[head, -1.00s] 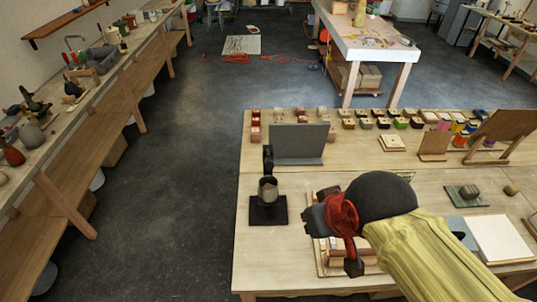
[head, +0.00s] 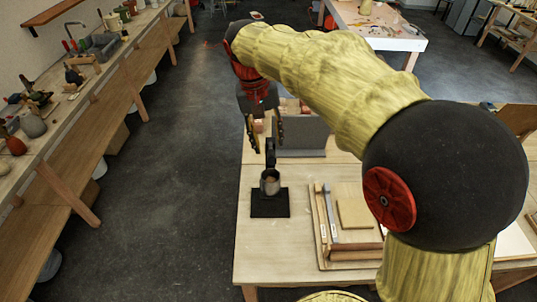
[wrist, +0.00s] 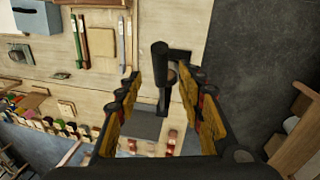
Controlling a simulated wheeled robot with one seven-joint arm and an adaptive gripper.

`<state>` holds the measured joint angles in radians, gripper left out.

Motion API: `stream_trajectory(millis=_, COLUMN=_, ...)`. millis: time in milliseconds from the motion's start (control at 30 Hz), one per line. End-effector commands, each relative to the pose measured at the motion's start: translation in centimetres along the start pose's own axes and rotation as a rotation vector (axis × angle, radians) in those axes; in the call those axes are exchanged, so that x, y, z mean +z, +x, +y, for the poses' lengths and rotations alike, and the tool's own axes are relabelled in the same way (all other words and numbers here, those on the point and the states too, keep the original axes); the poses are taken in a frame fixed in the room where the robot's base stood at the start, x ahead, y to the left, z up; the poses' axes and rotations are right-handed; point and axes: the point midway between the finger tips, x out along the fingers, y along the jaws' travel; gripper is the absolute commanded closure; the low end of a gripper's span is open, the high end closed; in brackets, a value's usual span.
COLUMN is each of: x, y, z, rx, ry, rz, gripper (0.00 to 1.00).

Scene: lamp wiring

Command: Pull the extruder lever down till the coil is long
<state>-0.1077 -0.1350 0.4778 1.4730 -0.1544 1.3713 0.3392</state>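The extruder stands upright on a black base (head: 269,203) at the table's left edge. It has a grey cup with brownish content (head: 270,184) and a black upright lever (head: 270,150) behind the cup. My gripper (head: 267,146) points down over the extruder with its fingers apart and nothing held. In the wrist view the black lever part (wrist: 160,58) shows between and beyond the open fingers (wrist: 161,80). I cannot tell whether a finger touches it. No long coil can be made out below the cup.
A grey upright panel (head: 305,135) stands just behind the extruder. A wooden tray (head: 322,240) with sticks and a block lies to its right. The table ends close on the left, with open floor (head: 180,180) beyond.

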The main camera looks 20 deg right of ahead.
Motion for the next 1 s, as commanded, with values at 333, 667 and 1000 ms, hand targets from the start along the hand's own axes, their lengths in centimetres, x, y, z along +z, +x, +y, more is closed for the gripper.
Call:
stream_trajectory(millis=333, x=-0.3, y=3.6, z=-0.1, rx=0.006, ry=0.005, rz=-0.01, gripper=0.62)
stream_trajectory(millis=667, x=-0.3, y=7.5, z=-0.1, rx=0.005, ry=0.005, rz=-0.007, gripper=0.62)
stream_trajectory(millis=1000, x=-0.3, y=7.9, z=-0.1, rx=0.004, ry=0.005, rz=-0.005, gripper=0.62)
